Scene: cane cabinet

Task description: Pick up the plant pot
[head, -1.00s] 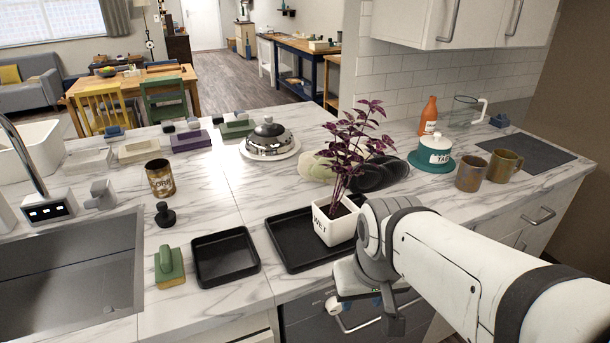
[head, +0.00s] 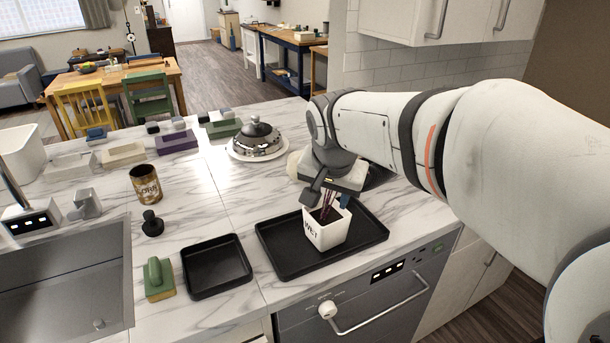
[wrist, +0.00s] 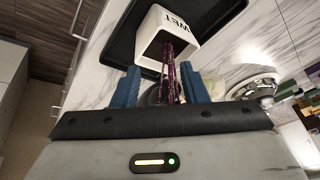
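The plant pot (head: 325,232) is a white square pot marked "WET", upright on a black tray (head: 284,261). In the head view my arm hides most of its purple plant; only thin stems show above the rim. My gripper (head: 330,200) is above the pot, pointing down at it. In the wrist view the pot (wrist: 160,35) is ahead of my gripper (wrist: 166,82). The blue fingers are apart, one on each side of the purple stems (wrist: 172,80). I cannot tell whether the fingertips touch the pot's rim.
A smaller empty black tray (head: 216,283) lies left of the pot's tray. A green-and-yellow sponge (head: 158,278), a black stamp-like piece (head: 152,224) and a brown mug (head: 146,184) stand near the sink (head: 65,280). A domed dish (head: 258,140) is behind.

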